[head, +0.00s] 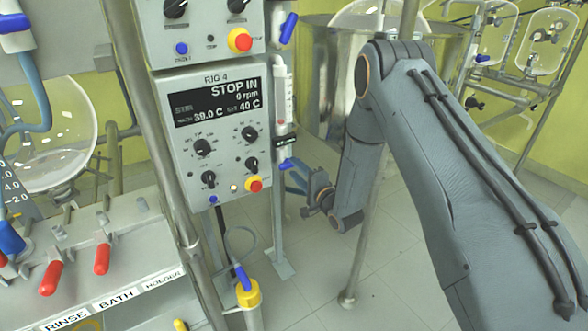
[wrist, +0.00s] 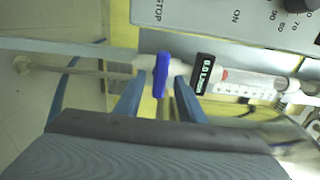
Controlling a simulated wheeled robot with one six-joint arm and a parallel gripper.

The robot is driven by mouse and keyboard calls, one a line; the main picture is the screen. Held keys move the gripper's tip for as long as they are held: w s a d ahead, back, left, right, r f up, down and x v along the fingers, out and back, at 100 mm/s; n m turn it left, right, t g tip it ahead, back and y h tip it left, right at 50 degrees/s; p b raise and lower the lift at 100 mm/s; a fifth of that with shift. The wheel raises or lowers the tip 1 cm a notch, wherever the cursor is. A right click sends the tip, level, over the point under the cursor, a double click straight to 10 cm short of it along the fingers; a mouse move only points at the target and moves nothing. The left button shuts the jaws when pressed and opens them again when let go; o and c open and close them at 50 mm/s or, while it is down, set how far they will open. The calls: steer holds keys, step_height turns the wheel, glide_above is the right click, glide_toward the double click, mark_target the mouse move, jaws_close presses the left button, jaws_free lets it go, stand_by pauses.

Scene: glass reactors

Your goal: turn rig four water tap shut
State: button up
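The rig four water tap has a blue handle (head: 289,164), low on the pipe at the right side of the RIG 4 panel (head: 220,135). In the wrist view the blue handle (wrist: 162,75) stands crosswise to the pipe. A small black display (wrist: 203,74) beside it seems to read 0.0 L/min. My gripper (wrist: 161,82) is open, with one blue-grey finger on each side of the handle and small gaps showing. In the head view my gripper (head: 298,180) is just below and right of the tap, its fingertips partly hard to make out.
The flow tube (wrist: 250,84) continues from the display. Another blue handle (head: 287,27) sits higher on the rig. A metal post (head: 372,220) stands behind my arm. Red-handled valves (head: 101,258) are at left.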

steer(key=v, duration=0.6)
steer(key=shift+d+r, duration=0.1)
steer(key=s+d+r+n+g+h+p, duration=0.4)
steer(key=s+d+r+n+g+h, duration=0.35)
steer(key=d, duration=0.55)
steer(key=s+d+r+n+g+p, duration=0.1)
steer(key=s+r+g, duration=0.1)
steer(key=s, duration=0.8)
steer(key=s+d+r+n+g+h+p, duration=0.1)
steer(key=s+r, duration=0.4)
steer(key=s, duration=0.5)
steer(key=s+d+r+n+g+h+p, duration=0.1)
steer(key=s+d+r+n+g, duration=0.1)
steer(key=s, duration=0.8)
step_height(320, 180, up, 3)
steer(key=shift+d+f+g, duration=0.25)
steer(key=shift+d+g, duration=0.2)
steer(key=shift+g, duration=0.8)
